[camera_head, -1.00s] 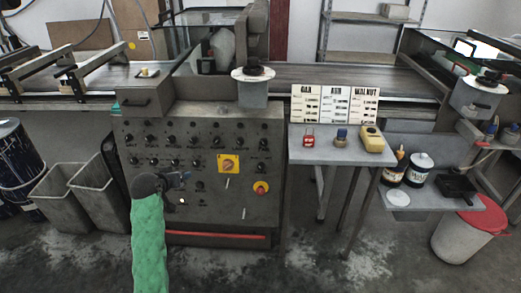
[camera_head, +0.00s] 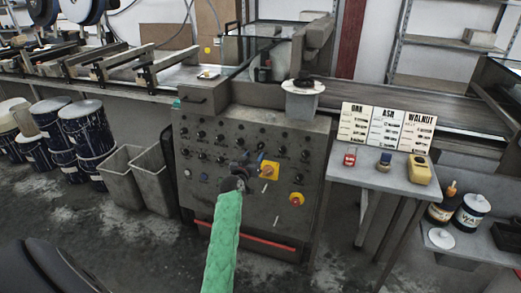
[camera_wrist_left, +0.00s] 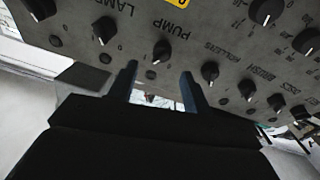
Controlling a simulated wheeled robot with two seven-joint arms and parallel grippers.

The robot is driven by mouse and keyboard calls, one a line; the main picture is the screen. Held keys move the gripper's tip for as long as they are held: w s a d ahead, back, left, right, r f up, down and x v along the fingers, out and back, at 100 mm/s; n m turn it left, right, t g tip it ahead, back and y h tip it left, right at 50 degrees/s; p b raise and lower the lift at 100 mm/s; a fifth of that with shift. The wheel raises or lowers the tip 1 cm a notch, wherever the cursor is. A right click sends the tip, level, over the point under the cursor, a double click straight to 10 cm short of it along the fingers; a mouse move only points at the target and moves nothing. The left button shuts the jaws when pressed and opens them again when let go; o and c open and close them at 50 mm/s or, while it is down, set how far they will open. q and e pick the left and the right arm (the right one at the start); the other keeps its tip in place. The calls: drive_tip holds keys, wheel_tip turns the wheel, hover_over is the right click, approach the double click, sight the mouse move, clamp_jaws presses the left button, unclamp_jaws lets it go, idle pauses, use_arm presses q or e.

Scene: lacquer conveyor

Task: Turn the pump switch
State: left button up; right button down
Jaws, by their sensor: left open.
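The pump switch (camera_wrist_left: 162,50) is a small black knob beside the upside-down word PUMP in the left wrist view. It stands just beyond my left gripper (camera_wrist_left: 160,88), roughly in line with the gap between the two fingers. The fingers are apart, with nothing between them, and do not appear to touch the knob. In the head view my left gripper (camera_head: 243,163) is in front of the grey control panel (camera_head: 230,212), left of the yellow-plated switch. The pump switch cannot be picked out there, as the gripper covers that area. My right gripper is not in view.
Other knobs flank the pump switch, including the rollers knob (camera_wrist_left: 210,71) and lamp knob (camera_wrist_left: 104,28). A yellow-plated rotary switch (camera_head: 268,171) and red stop button (camera_head: 297,199) sit right of the gripper. Grey bins (camera_head: 118,176) stand left of the panel.

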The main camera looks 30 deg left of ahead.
sight(259, 148)
use_arm(q)
drive_tip(key=shift+x, duration=3)
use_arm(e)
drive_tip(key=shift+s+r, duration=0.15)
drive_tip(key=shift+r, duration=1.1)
use_arm(q)
drive_tip(key=shift+s+a, duration=0.1)
drive_tip(key=shift+c, duration=0.2)
drive_tip(key=shift+p, duration=0.3)
drive_tip(key=c, duration=0.9)
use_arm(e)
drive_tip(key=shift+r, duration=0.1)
